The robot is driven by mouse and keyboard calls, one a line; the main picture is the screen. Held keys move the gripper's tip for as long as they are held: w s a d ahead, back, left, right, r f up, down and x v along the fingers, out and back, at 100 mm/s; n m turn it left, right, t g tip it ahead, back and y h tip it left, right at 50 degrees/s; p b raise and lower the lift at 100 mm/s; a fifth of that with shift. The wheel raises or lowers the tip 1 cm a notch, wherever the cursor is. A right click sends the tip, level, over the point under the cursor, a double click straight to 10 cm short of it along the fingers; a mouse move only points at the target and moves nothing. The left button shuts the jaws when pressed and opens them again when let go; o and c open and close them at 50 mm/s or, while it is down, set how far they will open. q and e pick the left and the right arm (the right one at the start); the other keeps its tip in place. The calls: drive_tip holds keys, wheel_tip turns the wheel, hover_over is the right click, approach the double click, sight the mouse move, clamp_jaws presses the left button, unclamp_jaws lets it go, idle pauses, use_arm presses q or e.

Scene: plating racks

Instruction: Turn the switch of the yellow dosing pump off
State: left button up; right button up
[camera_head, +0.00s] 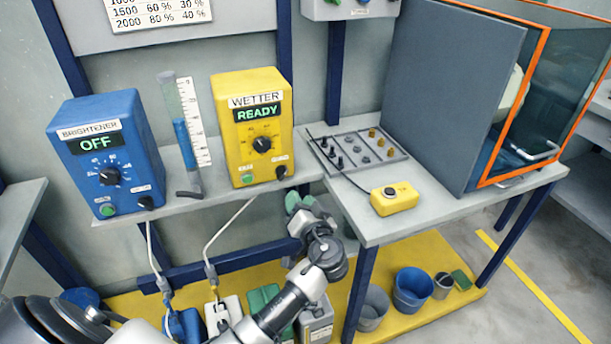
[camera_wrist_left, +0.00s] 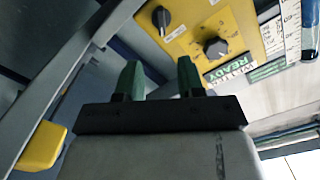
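The yellow dosing pump (camera_head: 262,130) stands on the wall shelf, labelled WETTER, with a green READY display (camera_head: 258,114). A black dial (camera_head: 262,144) is at its centre, a green button (camera_head: 247,179) at lower left and the small black switch (camera_head: 281,172) at lower right. In the left wrist view, the pump appears upside down, with the switch (camera_wrist_left: 161,18) and the dial (camera_wrist_left: 215,47) beyond the fingers. My left gripper (camera_head: 302,203) is below and right of the switch, apart from it. Its two green fingers (camera_wrist_left: 159,78) are spread and empty. My right gripper is out of view.
A blue pump (camera_head: 105,150) labelled BRIGHTENER, reading OFF, stands left. A measuring tube (camera_head: 184,130) stands between the pumps. Right of my gripper, the grey table (camera_head: 440,205) holds a parts tray (camera_head: 345,158) and a yellow box (camera_head: 395,199). Buckets (camera_head: 412,288) stand below.

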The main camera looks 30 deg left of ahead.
sight(285, 174)
use_arm(q)
drive_tip(key=p+x, duration=0.1)
drive_tip(key=x, duration=0.9)
drive_tip(key=shift+a, duration=0.35)
clamp_jaws()
